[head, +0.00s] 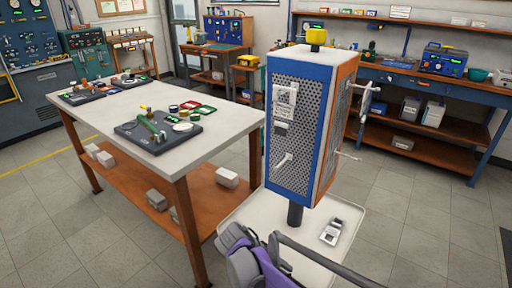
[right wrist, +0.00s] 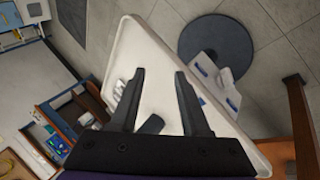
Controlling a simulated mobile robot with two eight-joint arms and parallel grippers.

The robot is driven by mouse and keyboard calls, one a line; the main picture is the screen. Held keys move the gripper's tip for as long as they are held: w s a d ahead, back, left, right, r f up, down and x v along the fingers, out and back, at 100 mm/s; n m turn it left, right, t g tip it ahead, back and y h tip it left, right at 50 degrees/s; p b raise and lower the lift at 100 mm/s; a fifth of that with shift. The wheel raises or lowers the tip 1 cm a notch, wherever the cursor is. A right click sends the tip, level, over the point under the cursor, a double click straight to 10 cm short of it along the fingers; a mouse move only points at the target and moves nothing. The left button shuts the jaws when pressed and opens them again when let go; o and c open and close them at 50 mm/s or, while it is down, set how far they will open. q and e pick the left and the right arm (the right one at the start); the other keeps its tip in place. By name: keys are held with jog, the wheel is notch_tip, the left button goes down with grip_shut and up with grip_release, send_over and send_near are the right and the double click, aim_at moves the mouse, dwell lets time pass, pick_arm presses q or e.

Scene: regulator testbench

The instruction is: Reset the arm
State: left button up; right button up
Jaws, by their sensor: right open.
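My right gripper (right wrist: 160,82) is open in the right wrist view, with two dark fingers apart and nothing held between them. Behind the fingers is a white tray (right wrist: 150,50); it also shows in the head view (head: 345,225). A small grey object (right wrist: 152,124) shows between the fingers, partly hidden low in the picture. In the head view a purple and grey arm part of mine (head: 245,258) is at the bottom centre, beside the tray; its fingers cannot be made out there. My left gripper is not in view.
A blue and orange perforated tool tower (head: 300,120) stands over the tray, with a small grey-white device (head: 331,232) on the tray. A white-topped workbench (head: 150,100) with boards is at the left. A shelved bench (head: 430,150) stands at the back right. Floor at the right is clear.

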jog(key=s+d+r+y, duration=0.35)
jog(key=s+d, duration=0.45)
jog(key=s, duration=0.3)
jog(key=s+d+f+t+y, duration=0.2)
jog(key=s+d+y, duration=0.1)
jog(key=s, duration=1.1)
pick_arm(q)
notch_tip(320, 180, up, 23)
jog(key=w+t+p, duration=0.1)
jog(key=p, duration=1.9)
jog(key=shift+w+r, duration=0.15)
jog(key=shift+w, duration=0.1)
pick_arm(e)
notch_tip(320, 180, up, 23)
jog(key=w+t, duration=0.1)
jog(key=shift+n, duration=0.3)
